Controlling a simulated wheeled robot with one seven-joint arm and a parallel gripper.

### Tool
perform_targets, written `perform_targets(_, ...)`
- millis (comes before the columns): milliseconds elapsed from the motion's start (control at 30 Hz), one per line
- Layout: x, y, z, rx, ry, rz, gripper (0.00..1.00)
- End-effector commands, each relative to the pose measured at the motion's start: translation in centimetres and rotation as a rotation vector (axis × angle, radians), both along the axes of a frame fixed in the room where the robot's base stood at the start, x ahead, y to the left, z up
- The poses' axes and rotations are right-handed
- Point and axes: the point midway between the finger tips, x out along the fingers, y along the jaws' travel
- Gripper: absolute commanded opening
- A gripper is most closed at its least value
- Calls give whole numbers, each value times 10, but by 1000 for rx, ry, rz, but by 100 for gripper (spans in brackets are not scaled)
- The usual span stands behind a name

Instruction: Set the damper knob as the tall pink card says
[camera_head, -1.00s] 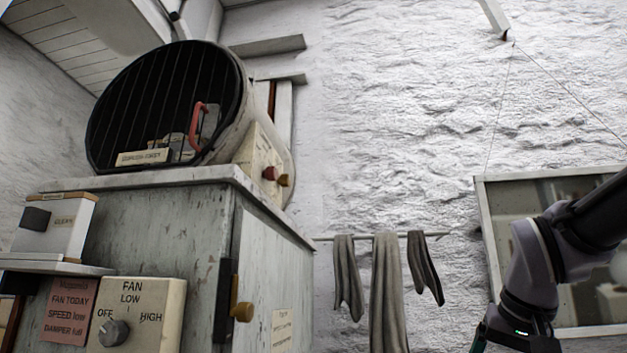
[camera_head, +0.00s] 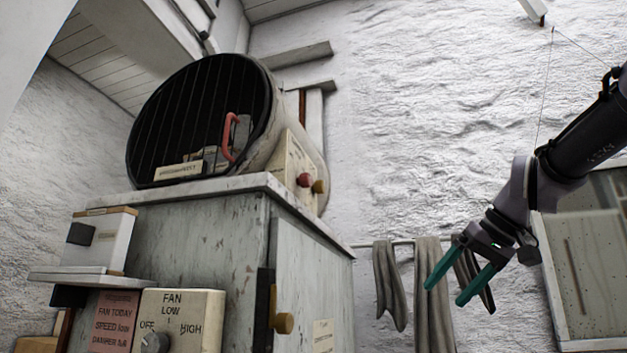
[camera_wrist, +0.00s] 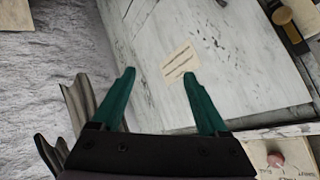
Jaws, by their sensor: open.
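The tall pink card (camera_head: 115,322) hangs at the lower left in the head view; it reads FAN TODAY, SPEED low, DAMPER full. A cream panel (camera_head: 292,160) on the drum's side carries a red knob (camera_head: 304,180) and a brass-coloured knob (camera_head: 319,187); its lettering is unreadable there. In the wrist view a cream panel with a pinkish-red knob (camera_wrist: 275,158) and small labels shows at the lower right. I cannot tell for sure which knob is the damper. My gripper (camera_head: 445,293) is open and empty, right of the cabinet and apart from the knobs; its fingers also show in the wrist view (camera_wrist: 160,74).
The grey cabinet (camera_head: 190,240) bears the dark barred drum (camera_head: 185,110). A FAN panel (camera_head: 200,320) with a grey knob and a white box (camera_head: 98,245) stand left. A brass handle (camera_head: 284,323) juts from the cabinet. Grey cloths (camera_head: 388,285) hang behind my gripper.

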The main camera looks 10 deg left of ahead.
Motion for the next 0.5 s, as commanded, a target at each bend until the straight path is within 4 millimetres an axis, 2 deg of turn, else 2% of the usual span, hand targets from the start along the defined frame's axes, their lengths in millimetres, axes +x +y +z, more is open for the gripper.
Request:
perform_targets(100, 23, 59, 69, 85, -157, 245, 77)
perform_targets(233, 34, 119, 155, 216, -405, 519, 77)
perform_targets(300, 35, 139, 193, 282, -532, 621, 77)
perform_targets(400, 33, 154, 232, 356, -673, 714, 77)
perform_targets(500, 32, 161, 252, 398, -754, 756, 77)
